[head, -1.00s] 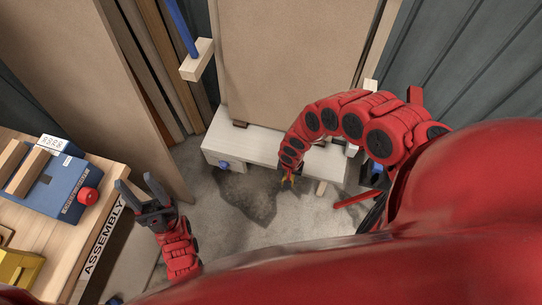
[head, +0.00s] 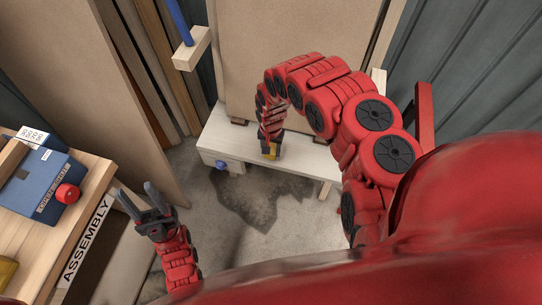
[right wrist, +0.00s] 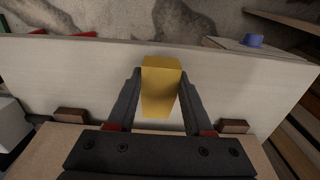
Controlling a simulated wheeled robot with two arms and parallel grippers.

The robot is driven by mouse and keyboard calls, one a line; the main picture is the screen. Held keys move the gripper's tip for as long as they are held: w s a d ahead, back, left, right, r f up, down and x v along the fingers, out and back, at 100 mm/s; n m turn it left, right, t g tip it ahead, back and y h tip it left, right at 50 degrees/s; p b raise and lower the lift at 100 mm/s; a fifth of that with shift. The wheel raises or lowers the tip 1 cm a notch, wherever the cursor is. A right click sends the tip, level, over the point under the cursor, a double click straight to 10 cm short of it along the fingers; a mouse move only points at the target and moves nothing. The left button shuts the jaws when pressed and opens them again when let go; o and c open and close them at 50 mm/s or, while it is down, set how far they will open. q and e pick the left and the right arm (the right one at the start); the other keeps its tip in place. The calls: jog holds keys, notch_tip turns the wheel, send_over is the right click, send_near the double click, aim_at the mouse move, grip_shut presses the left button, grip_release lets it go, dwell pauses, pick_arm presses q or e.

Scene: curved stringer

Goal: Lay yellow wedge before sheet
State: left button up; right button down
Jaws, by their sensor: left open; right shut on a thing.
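My right gripper (head: 269,150) is shut on the yellow wedge (right wrist: 160,88), which hangs between the fingers above the pale bench (head: 303,156). In the right wrist view the wedge is over the bench's top, roughly midway between two brown wedges (right wrist: 70,115) (right wrist: 233,126). These brown wedges are at the foot of the tan sheet (head: 280,35), which stands upright at the bench's back. I cannot tell if the yellow wedge touches the bench. My left gripper (head: 138,200) is open and empty above the floor, left of the bench.
A wooden assembly table (head: 92,182) at left carries a blue box (head: 45,185) with a red knob. Tall boards (head: 130,95) lean behind it. A blue knob (head: 221,165) is on the bench front. The stained concrete floor (head: 250,205) before the bench is clear.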

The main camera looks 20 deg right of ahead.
notch_tip(320, 180, down, 2)
jog(key=shift+f, duration=0.7)
jog(key=shift+c, duration=1.5)
grip_release()
